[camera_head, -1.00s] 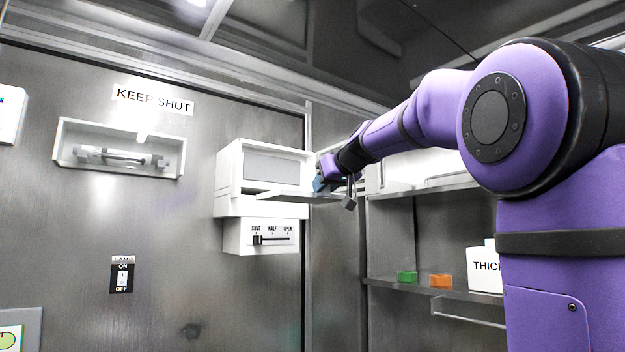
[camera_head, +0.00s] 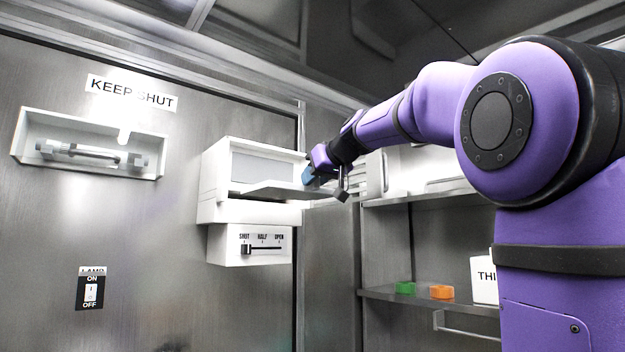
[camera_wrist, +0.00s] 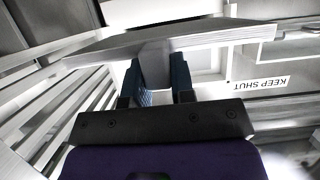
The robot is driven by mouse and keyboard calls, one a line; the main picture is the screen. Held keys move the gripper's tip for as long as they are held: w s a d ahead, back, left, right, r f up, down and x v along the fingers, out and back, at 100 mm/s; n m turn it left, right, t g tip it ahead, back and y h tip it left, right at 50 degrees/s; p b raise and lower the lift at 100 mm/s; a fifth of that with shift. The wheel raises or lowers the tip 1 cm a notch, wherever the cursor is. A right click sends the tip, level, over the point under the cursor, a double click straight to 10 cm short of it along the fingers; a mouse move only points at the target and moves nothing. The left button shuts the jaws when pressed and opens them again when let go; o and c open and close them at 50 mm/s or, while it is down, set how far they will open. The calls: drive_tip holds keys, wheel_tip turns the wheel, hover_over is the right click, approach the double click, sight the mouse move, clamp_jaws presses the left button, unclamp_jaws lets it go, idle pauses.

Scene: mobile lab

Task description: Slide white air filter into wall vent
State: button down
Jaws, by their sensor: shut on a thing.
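The white air filter (camera_head: 275,190) is a thin flat panel in front of the lower part of the white wall vent (camera_head: 212,182). My gripper (camera_head: 308,178) is shut on the filter at its right end in the head view. In the wrist view, my gripper's blue fingers (camera_wrist: 157,75) close on a tab of the filter (camera_wrist: 205,38), and its broad pleated-looking edge spans above them. The filter looks slightly tilted against the vent. I cannot tell whether its far edge is inside the opening.
A slider box (camera_head: 228,246) marked SHUT, HALF, OPEN sits under the vent. Left are a recessed handle (camera_head: 92,154) below a KEEP SHUT sign and a lamp switch (camera_head: 91,291). Right, a shelf (camera_head: 375,293) holds a green block (camera_head: 405,288), an orange block (camera_head: 442,292) and a white container (camera_head: 484,280).

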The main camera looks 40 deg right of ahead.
drive_tip(key=shift+w+a, duration=0.15)
drive_tip(key=shift+w, duration=2.75)
drive_tip(key=shift+w+a, duration=0.2)
drive_tip(key=shift+w, duration=5.45)
